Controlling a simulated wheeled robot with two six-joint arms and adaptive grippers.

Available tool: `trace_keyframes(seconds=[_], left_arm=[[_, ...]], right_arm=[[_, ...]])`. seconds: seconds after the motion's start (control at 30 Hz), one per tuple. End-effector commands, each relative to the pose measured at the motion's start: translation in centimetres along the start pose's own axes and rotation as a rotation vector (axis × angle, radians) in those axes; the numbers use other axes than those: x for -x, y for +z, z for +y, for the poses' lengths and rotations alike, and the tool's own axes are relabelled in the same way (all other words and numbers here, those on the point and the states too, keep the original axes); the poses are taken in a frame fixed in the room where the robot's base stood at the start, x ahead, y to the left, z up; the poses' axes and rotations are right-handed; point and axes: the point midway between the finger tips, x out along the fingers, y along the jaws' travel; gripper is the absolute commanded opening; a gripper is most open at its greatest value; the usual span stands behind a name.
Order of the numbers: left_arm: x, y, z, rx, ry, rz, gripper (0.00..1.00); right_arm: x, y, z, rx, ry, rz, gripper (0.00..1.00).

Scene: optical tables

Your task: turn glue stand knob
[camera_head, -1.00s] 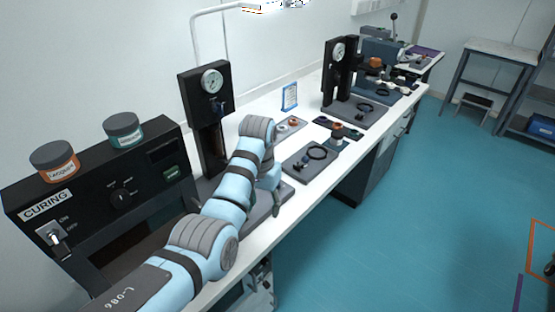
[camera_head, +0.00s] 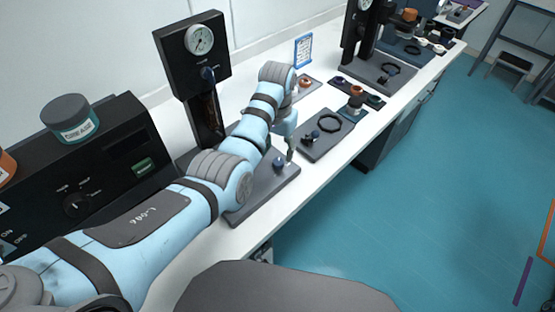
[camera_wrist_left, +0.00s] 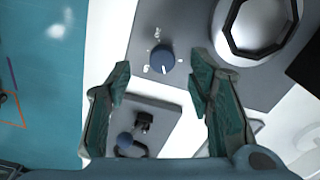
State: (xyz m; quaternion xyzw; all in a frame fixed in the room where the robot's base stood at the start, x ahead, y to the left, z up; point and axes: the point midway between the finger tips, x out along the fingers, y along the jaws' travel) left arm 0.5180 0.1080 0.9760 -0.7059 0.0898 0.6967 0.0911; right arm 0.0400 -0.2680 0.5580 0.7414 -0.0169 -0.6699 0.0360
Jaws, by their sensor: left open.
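The black glue stand (camera_head: 183,44) with a round gauge stands on the bench at the upper left in the head view. Its grey base plate (camera_head: 262,199) lies partly behind my left arm. A blue knob (camera_head: 278,161) sits on this plate. In the wrist view the blue knob (camera_wrist_left: 161,60) shows with white marks beside it. My left gripper (camera_head: 290,148) is at the plate's far end, close to the knob. In the wrist view the left gripper (camera_wrist_left: 160,75) is open and empty, with the knob between its fingertips in the picture; contact cannot be told. My right gripper is out of view.
A grey plate (camera_head: 310,154) with a black ring and small clamp lies just beyond the stand. The black curing box (camera_head: 110,163) with a grease jar (camera_head: 69,118) stands at the left. The bench's front edge drops to teal floor.

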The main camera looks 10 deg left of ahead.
Motion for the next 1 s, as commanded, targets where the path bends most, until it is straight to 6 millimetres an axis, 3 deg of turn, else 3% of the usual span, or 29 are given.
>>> trace_keyframes(seconds=[0.1, 0.2, 0.5, 0.57, 0.8, 1.0], left_arm=[[-3.2, -0.1, -0.1, 0.000, 0.000, -0.004, 0.48], [-4.7, -0.2, -0.1, 0.001, 0.000, -0.003, 0.48], [-5.3, -0.3, 0.0, 0.000, 0.001, -0.001, 0.48], [-5.2, -0.3, 0.0, -0.001, 0.001, -0.001, 0.41], [-5.2, -0.3, 0.0, -0.001, 0.001, -0.001, 0.03], [-5.2, -0.3, 0.0, 0.005, 0.001, 0.000, 0.00]], right_arm=[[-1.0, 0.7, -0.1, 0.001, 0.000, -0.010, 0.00], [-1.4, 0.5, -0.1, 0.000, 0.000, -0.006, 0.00], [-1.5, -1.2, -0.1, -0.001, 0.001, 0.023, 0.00], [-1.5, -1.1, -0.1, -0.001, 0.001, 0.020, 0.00], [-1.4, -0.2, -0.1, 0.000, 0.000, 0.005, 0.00], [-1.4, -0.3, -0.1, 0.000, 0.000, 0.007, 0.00]])
